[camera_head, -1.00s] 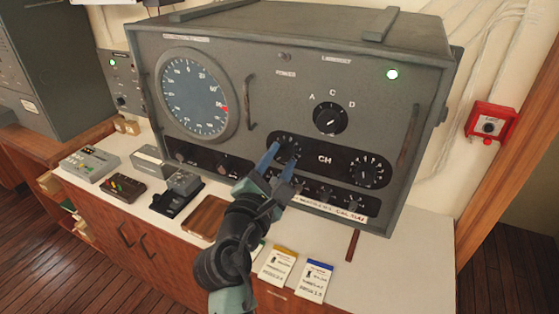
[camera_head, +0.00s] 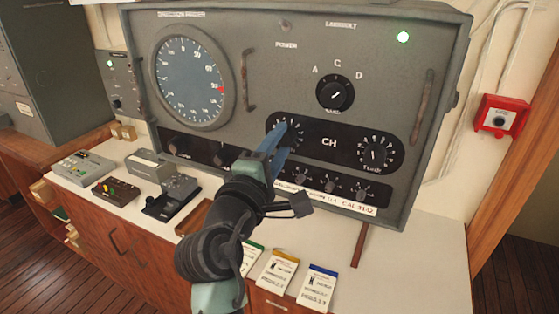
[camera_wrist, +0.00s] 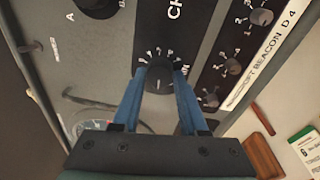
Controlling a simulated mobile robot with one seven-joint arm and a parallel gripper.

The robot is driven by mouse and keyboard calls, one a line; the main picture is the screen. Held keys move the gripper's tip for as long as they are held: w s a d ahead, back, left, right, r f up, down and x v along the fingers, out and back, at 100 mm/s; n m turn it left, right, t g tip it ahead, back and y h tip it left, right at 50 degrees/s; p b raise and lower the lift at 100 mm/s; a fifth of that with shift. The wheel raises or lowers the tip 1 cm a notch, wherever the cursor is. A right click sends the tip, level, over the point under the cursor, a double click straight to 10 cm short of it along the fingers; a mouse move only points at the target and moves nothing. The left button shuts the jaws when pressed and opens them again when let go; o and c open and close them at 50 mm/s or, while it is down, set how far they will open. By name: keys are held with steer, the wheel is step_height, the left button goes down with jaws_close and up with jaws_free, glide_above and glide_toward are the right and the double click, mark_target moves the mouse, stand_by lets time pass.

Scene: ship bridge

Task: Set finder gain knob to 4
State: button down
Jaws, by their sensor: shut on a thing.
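The grey finder console (camera_head: 290,75) has a dark panel strip with a black dial knob (camera_head: 291,134) left of the "CH" marking. This knob, ringed by white marks, also shows in the wrist view (camera_wrist: 158,83). My gripper (camera_head: 285,140) has its blue fingers on either side of it, shut on it. In the wrist view the fingertips (camera_wrist: 159,76) flank the knob. Its label is mostly covered, and its setting is too small to read. A second dial knob (camera_head: 375,154) is right of "CH", apart from my gripper.
A selector knob (camera_head: 335,93) marked A, C, D sits above the strip. Several small knobs (camera_head: 331,186) line the lower edge near my gripper. Rusty handles (camera_head: 249,80) stick out of the console face. Cards (camera_head: 317,285) and small devices lie on the counter (camera_head: 400,260).

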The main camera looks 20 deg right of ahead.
steer(key=m+b, duration=0.5)
steer(key=shift+f+h, duration=0.35)
steer(key=shift+h, duration=0.05)
steer(key=m+b, duration=0.4)
steer(key=shift+w+a, duration=0.1)
steer(key=m+b, duration=0.3)
steer(key=m, duration=0.1)
steer(key=shift+r+g+h+b, duration=0.1)
steer(key=shift+g+h+b, duration=0.3)
steer(key=shift+r+m+g+b, duration=0.2)
steer(key=shift+m+g+b, duration=0.2)
steer(key=shift+m+b, duration=1.5)
steer(key=shift+m, duration=0.6)
steer(key=shift+c, duration=2.2)
jaws_free()
